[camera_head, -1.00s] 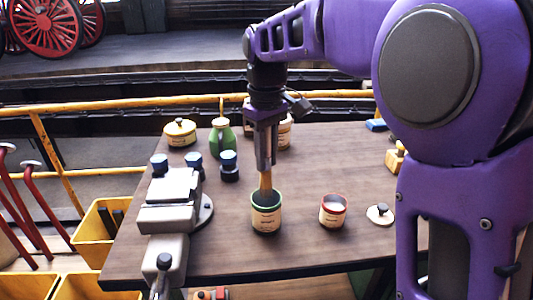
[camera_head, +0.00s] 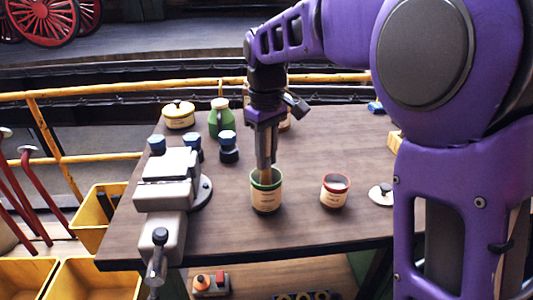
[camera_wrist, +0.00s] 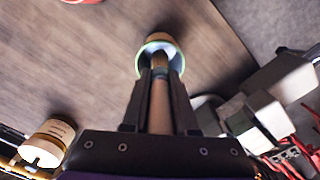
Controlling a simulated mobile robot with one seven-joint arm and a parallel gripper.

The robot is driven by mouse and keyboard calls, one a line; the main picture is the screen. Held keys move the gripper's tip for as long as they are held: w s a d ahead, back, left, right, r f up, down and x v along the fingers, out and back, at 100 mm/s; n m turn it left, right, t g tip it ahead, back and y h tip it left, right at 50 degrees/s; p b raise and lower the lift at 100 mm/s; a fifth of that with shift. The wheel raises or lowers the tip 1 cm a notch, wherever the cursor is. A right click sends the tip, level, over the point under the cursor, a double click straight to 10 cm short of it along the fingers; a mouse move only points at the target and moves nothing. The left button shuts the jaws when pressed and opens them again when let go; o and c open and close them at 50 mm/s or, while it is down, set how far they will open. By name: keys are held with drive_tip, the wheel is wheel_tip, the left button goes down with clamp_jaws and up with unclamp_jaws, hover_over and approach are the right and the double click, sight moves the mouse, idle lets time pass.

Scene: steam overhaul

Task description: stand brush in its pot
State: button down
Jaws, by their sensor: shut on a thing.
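My gripper (camera_head: 265,165) is shut on the brush, pointing straight down over the green-rimmed pot (camera_head: 266,200). Only a little of the brush (camera_head: 265,176) shows between my fingertips and the pot's mouth. Its lower end is hidden inside the pot. In the wrist view the brush's wooden handle (camera_wrist: 160,112) runs between my fingers (camera_wrist: 163,82) toward the pot (camera_wrist: 157,42). The fingertips are at about the height of the rim; I cannot tell whether they touch it. The pot stands upright on the bench.
A red-rimmed pot (camera_head: 335,191) and a pale lid (camera_head: 381,195) stand to the right. A grey vise (camera_head: 168,188) is on the left, with blue-capped bottles (camera_head: 228,148) behind it. A green jug (camera_head: 221,118) and a yellow tin (camera_head: 179,115) stand at the back.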

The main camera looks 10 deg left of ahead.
drive_tip(key=c, duration=0.6)
unclamp_jaws()
wheel_tip(320, 180, up, 17)
drive_tip(key=p, duration=0.4)
drive_tip(key=shift+r, duration=0.2)
drive_tip(key=shift+s, duration=0.15)
